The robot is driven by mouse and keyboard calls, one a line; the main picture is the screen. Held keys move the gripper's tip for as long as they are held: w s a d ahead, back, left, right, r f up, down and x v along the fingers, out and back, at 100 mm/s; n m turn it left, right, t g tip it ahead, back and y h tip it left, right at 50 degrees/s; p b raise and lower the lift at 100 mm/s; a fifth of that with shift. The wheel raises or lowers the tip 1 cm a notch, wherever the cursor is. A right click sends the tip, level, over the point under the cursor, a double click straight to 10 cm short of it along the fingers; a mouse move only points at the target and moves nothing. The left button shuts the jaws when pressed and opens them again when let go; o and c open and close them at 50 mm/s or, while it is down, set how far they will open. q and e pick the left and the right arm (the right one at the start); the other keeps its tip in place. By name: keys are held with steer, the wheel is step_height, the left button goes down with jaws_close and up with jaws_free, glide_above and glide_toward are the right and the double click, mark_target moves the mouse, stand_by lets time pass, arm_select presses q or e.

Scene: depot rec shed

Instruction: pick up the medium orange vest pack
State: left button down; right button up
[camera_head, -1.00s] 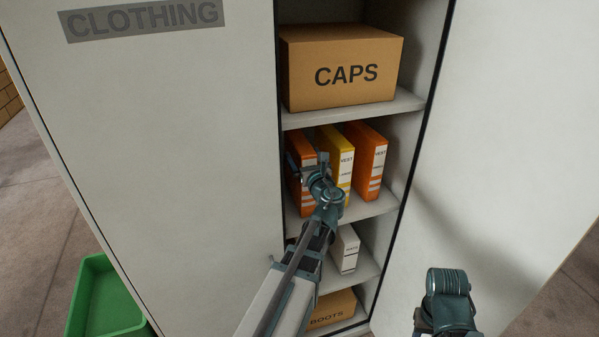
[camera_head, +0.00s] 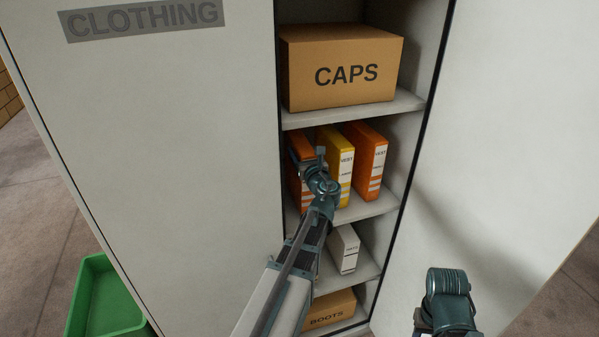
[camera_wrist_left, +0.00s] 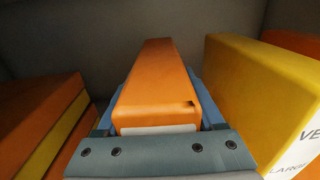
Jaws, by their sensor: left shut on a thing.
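Three vest packs stand upright on the shelf below the caps box: an orange one (camera_head: 301,146) at the left, a yellow one (camera_head: 341,155) in the middle and an orange one (camera_head: 372,160) at the right. My left gripper (camera_head: 308,162) is at the front of the left orange pack and covers part of it. In the left wrist view the left gripper (camera_wrist_left: 158,100) is shut on that orange pack (camera_wrist_left: 157,75), one blue finger along each side. The pack's size print is hidden. My right gripper is out of view; only part of my right arm shows.
The yellow pack (camera_wrist_left: 255,85), marked "LARGE", stands close at the right in the wrist view. Orange and yellow packs (camera_wrist_left: 40,110) lie stacked at the left. The caps box (camera_head: 345,68) is above; a white pack (camera_head: 344,250) and boots box (camera_head: 330,310) are below.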

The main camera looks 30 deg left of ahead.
mark_target(302, 143)
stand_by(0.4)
arm_select(q)
steer(key=shift+r+p, duration=0.9)
steer(key=shift+p, duration=0.05)
step_height(302, 143, up, 2)
steer(key=shift+r+p, duration=0.1)
steer(key=shift+p, duration=0.95)
steer(key=w+d+r+p+v, duration=0.1)
steer(key=v, duration=1.5)
steer(key=shift+w+d, duration=0.2)
steer(key=shift+w, duration=0.15)
